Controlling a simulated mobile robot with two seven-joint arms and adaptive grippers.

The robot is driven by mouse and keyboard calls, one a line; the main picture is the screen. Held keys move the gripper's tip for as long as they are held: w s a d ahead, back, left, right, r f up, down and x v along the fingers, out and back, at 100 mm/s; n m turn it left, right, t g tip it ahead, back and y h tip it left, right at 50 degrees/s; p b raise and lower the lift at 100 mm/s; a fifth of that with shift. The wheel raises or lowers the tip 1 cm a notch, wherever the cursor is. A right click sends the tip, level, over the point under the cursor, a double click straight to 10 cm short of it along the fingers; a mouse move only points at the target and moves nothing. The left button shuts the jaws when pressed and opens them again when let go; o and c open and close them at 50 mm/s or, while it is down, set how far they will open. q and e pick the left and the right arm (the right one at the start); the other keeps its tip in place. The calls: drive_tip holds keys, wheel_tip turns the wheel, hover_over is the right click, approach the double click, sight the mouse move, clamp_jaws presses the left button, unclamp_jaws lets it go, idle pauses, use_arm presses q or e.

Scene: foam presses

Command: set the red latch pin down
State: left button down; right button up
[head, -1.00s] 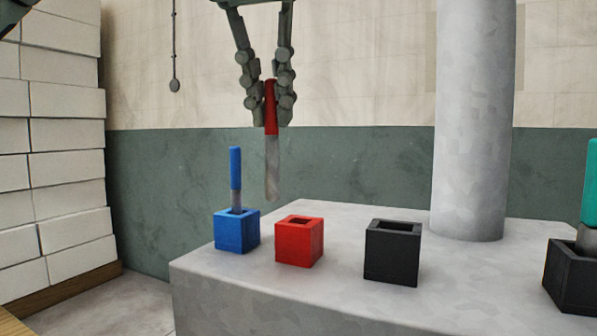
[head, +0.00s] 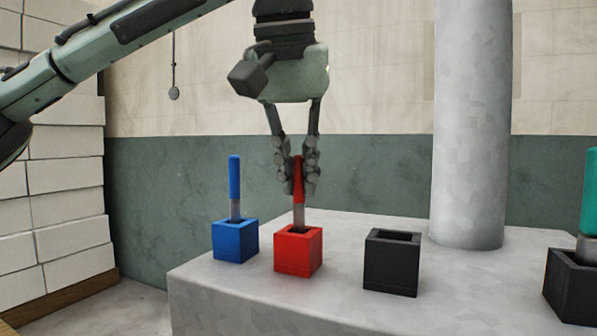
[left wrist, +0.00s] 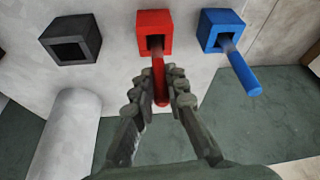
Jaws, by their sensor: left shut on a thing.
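The red latch pin (head: 299,182) has a red handle and a grey lower shaft. It stands upright with its lower end inside the opening of the red block (head: 298,252). My left gripper (head: 298,172) is shut on the red handle from above. In the left wrist view the pin (left wrist: 160,82) lies between the fingers (left wrist: 161,92) and its shaft enters the red block (left wrist: 154,29). How deep the hidden tip sits cannot be seen. My right gripper is not in view.
A blue block (head: 235,241) holding a blue pin (head: 234,178) stands close on the left. An empty black block (head: 391,266) is on the right. A dark block (head: 572,290) with a teal-handled pin (head: 589,195) is at the right edge. A grey column (head: 470,120) rises behind.

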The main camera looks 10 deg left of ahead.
use_arm(q)
drive_tip(key=shift+f, duration=0.1)
drive_tip(key=c, duration=1.5)
unclamp_jaws()
drive_tip(key=shift+c, duration=0.2)
drive_tip(key=v, duration=1.2)
